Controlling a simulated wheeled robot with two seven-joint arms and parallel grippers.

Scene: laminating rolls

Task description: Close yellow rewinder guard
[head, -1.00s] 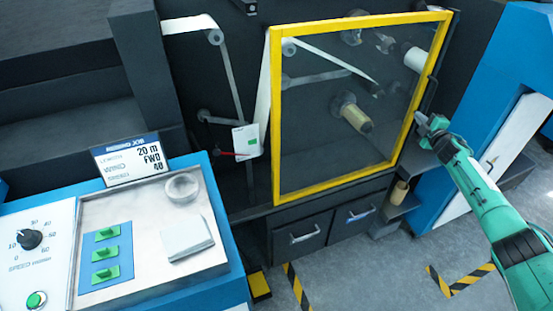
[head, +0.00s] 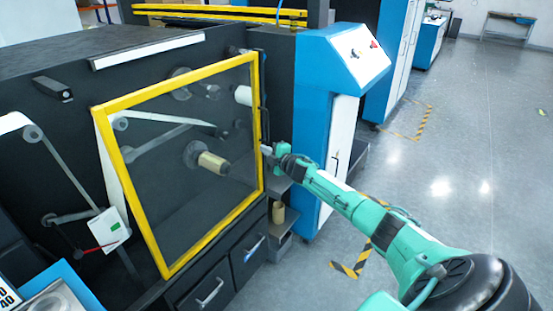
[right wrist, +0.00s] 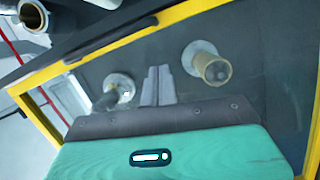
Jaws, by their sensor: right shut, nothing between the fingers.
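The yellow rewinder guard (head: 213,227) is a clear panel in a yellow frame, standing across the rewinder in the head view. I see no wide gap along its right side, but cannot tell whether it sits flush. A dark upright handle (head: 265,122) runs by its right edge. My right gripper (head: 268,151) is beside that edge, low on the handle; contact is unclear. In the right wrist view its shut, empty fingers (right wrist: 158,84) show against the clear panel, with the yellow frame (right wrist: 115,42) beyond. My left gripper is not in view.
Behind the panel are rollers and a tan core (head: 212,163). Drawers (head: 212,290) sit below the guard. A blue and white cabinet (head: 318,130) stands close right of my right gripper. Open grey floor (head: 465,200) lies further right.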

